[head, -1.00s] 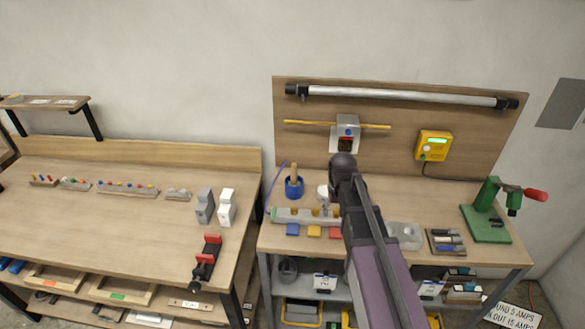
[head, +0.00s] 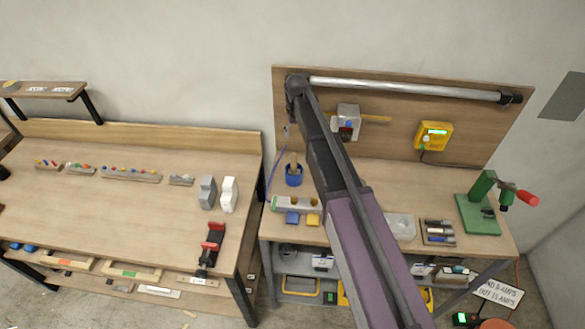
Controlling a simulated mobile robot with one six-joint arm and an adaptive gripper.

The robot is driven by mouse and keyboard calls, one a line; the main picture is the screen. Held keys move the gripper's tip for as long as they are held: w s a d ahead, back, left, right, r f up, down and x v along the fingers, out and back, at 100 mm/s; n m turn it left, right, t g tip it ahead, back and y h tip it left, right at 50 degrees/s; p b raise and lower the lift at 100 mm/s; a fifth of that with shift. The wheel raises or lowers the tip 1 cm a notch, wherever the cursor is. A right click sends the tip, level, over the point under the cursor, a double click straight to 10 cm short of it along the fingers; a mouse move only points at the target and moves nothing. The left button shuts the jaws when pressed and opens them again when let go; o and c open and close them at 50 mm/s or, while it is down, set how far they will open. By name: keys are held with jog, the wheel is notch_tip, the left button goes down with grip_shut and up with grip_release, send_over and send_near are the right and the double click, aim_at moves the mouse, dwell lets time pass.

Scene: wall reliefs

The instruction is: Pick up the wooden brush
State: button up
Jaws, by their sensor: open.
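What looks like the wooden brush (head: 294,158) stands upright in a round blue pot (head: 294,177) at the left of the right-hand bench. Only its pale wooden handle shows above the rim; any bristles are hidden in the pot. My arm reaches up from the bottom of the head view. Its dark wrist end is in front of the backboard's upper left corner, higher in the picture than the brush and apart from it. I cannot make out the jaws of my gripper.
A grey holder (head: 297,204), a blue block (head: 292,218) and a yellow block (head: 313,220) lie in front of the pot. A blue cable (head: 275,177) hangs at its left. The backboard (head: 465,155) rises behind. My arm hides the bench's middle.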

aim_at(294, 161)
jog(key=shift+s, duration=0.1)
notch_tip(294, 161, down, 9)
jog(key=b, duration=0.8)
jog(key=shift+r+b, duration=0.15)
jog(key=shift+b, duration=0.15)
dwell(0.5)
jog(key=f+b, duration=0.3)
jog(key=shift+s+a+f+b, duration=0.25)
jog(key=shift+a+b, duration=0.05)
jog(key=shift+f+b, duration=0.8)
jog(key=shift+f, duration=0.05)
grip_shut()
